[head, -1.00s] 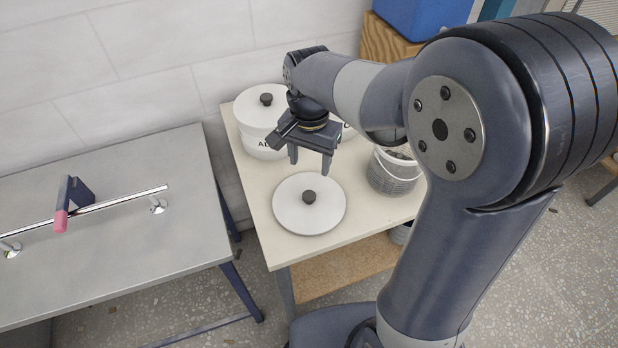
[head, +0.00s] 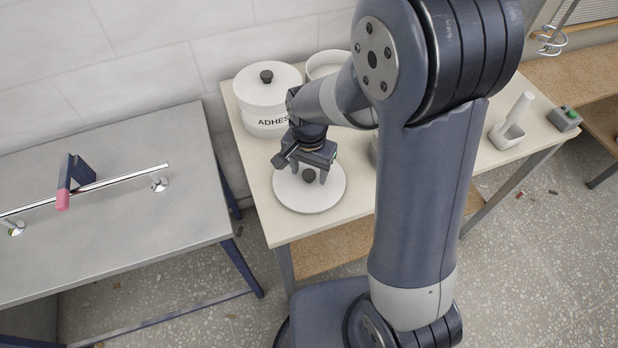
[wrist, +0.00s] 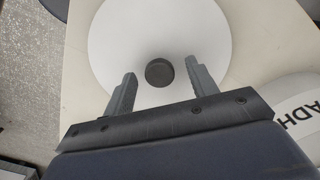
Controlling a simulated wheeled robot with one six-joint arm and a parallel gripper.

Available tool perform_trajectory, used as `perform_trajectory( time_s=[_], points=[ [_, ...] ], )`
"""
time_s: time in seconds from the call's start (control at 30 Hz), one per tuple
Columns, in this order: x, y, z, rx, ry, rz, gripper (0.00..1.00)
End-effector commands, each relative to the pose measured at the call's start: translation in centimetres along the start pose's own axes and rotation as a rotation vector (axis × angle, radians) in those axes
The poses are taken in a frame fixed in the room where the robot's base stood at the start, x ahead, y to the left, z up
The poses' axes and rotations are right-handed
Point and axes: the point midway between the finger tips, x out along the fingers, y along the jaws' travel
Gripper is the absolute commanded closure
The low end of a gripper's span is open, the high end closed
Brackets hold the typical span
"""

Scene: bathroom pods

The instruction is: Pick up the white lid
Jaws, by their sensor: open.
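The white lid (head: 312,199) is a flat round disc with a dark knob (head: 308,175) at its centre. It lies on the cream table (head: 284,228) near the front left corner. In the wrist view the lid (wrist: 160,40) fills the middle, with its knob (wrist: 159,72) between and slightly beyond my fingers. My gripper (head: 309,176) points down over the lid, its fingers on either side of the knob in the head view. The gripper also shows in the wrist view (wrist: 158,80), open and empty. Whether the fingers touch the lid cannot be told.
A white pot (head: 262,118) marked "ADHES" with its own knobbed lid stands behind, close to my gripper. An open white pot (head: 325,66) is beside it. A grey table (head: 190,235) with a chrome rail is at left. My arm hides the table's middle.

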Motion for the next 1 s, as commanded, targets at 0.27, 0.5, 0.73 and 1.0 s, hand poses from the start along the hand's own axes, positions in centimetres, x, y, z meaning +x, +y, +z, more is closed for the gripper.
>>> perform_trajectory(
  time_s=[0.27,0.5,0.73,1.0],
  points=[
    [0.08,0.00,-0.02,0.000,0.000,0.000,0.50],
    [0.06,0.00,-0.02,0.000,0.000,0.000,0.70],
    [0.05,0.00,-0.02,0.000,0.000,0.000,0.89],
    [-0.02,-0.01,-0.03,0.000,0.001,-0.001,0.94]
  ],
)
